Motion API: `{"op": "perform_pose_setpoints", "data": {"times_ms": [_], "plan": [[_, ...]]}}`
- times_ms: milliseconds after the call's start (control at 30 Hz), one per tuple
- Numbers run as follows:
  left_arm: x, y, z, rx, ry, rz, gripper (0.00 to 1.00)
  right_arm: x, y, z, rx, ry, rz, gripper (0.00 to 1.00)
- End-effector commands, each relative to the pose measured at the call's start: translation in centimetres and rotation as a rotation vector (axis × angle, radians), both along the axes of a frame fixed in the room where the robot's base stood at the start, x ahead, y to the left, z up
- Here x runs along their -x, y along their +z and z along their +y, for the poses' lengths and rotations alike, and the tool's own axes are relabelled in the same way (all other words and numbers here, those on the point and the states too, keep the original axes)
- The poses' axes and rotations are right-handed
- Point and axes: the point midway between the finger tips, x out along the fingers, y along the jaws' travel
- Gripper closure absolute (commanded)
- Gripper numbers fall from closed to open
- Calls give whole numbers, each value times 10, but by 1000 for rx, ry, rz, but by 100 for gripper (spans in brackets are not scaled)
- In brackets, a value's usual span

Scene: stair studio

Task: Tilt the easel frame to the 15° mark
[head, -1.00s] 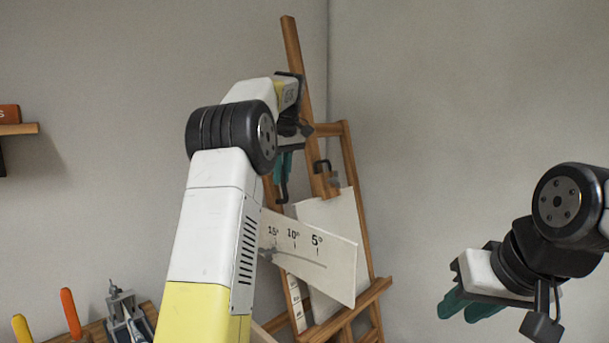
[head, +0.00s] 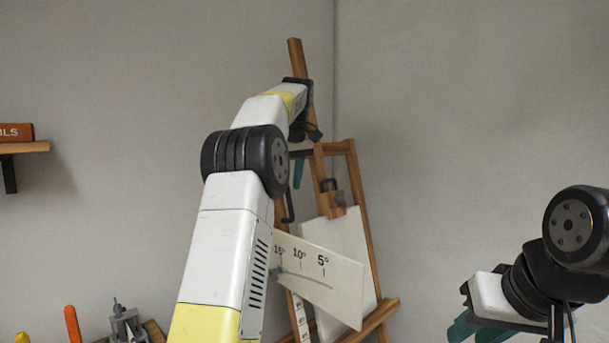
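The wooden easel frame (head: 295,60) leans in the corner, its tall mast rising above my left arm. A pale angle plate (head: 345,285) at its lower part carries marks for 15°, 10° and 5°, with a slot below them. A small grey piece (head: 274,271) shows at the slot's left end, near the 15° side, partly behind my arm. My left gripper (head: 297,172) is at the easel's upper part, by the mast and crossbar. Its fingers are mostly hidden, so its grip cannot be seen. My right gripper (head: 476,331) is at lower right, away from the easel, its teal fingers apart.
A white board (head: 345,240) rests on the easel under a dark clamp (head: 330,186). A wall shelf (head: 25,147) with a brown box (head: 16,132) is at left. Tools with orange handles (head: 72,323) stand at lower left. Space between easel and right arm looks clear.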

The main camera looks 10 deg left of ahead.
Motion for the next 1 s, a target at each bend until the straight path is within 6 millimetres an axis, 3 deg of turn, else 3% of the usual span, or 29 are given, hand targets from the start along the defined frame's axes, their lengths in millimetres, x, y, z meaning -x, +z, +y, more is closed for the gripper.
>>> {"op": "perform_pose_setpoints", "data": {"times_ms": [100, 300, 800, 1000], "plan": [[3, 19, -4, 0, 0, -3, 64, 0, 0, 0, 0, 0, 0, 71], [7, 34, -6, 0, 0, -1, 64, 0, 0, 0, 0, 0, 0, 71], [11, 40, -7, 1, -7, -2, 64, 0, 0, 0, 0, 0, 0, 71], [31, 50, -6, 15, -92, -19, 64, 0, 0, 0, 0, 0, 0, 71]]}}
